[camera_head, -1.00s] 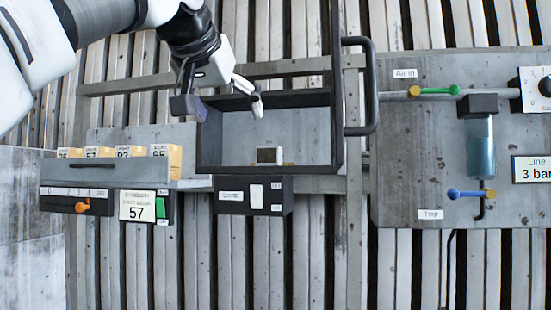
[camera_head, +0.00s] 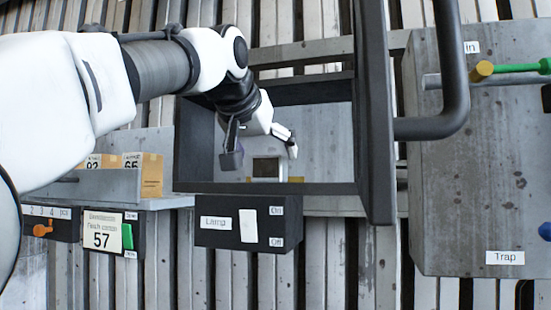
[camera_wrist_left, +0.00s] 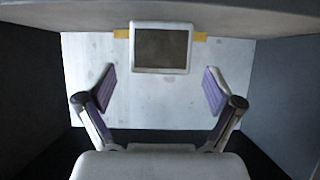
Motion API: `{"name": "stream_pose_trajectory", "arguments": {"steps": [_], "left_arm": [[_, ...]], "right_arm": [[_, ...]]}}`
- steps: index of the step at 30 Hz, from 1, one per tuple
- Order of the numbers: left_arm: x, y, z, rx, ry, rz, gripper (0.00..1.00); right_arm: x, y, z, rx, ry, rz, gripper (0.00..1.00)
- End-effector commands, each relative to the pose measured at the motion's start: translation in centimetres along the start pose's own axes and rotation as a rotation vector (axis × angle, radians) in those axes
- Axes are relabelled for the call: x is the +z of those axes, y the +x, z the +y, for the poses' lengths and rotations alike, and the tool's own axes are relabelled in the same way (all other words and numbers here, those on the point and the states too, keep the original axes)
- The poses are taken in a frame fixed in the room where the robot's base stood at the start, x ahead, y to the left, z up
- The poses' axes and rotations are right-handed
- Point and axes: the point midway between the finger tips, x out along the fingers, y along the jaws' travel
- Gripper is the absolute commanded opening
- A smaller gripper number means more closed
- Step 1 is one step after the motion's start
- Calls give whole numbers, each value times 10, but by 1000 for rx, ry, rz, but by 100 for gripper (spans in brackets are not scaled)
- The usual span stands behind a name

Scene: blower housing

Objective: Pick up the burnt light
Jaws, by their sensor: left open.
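The light (camera_head: 267,168) is a small block with a pale frame and a dark face. It sits inside a dark-walled open box (camera_head: 184,160), near its front wall. In the left wrist view the light (camera_wrist_left: 160,50) shows whole at the top middle, with yellow strips on both sides. My left gripper (camera_head: 262,153) reaches into the box from above and is open and empty. In the left wrist view its purple-padded fingers (camera_wrist_left: 160,88) are spread wide, with the light beyond the tips and not between them. My right gripper is not in view.
A black frame with a thick handle (camera_head: 455,70) stands at the box's right. A Lamp switch box (camera_head: 215,223) is below the front wall. A holder with numbered blocks (camera_head: 152,175) is at left; a grey panel (camera_head: 430,170) is at right.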

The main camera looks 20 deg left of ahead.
Motion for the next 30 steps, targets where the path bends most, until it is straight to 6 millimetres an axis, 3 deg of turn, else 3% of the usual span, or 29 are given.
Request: {"name": "stream_pose_trajectory", "arguments": {"steps": [1,3,11,13,17,18,30], "left_arm": [[-8,2,0,0,0,-7,92],[-6,10,0,0,0,-6,92],[0,18,0,0,0,1,92],[0,18,0,0,0,0,74],[0,18,0,0,0,0,28],[0,18,0,0,0,-1,24],[-1,19,-1,0,0,-6,24]], "right_arm": [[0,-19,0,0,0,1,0],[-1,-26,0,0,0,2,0],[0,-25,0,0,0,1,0],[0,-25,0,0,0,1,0],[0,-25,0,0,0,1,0],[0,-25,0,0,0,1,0],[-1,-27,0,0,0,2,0]]}}
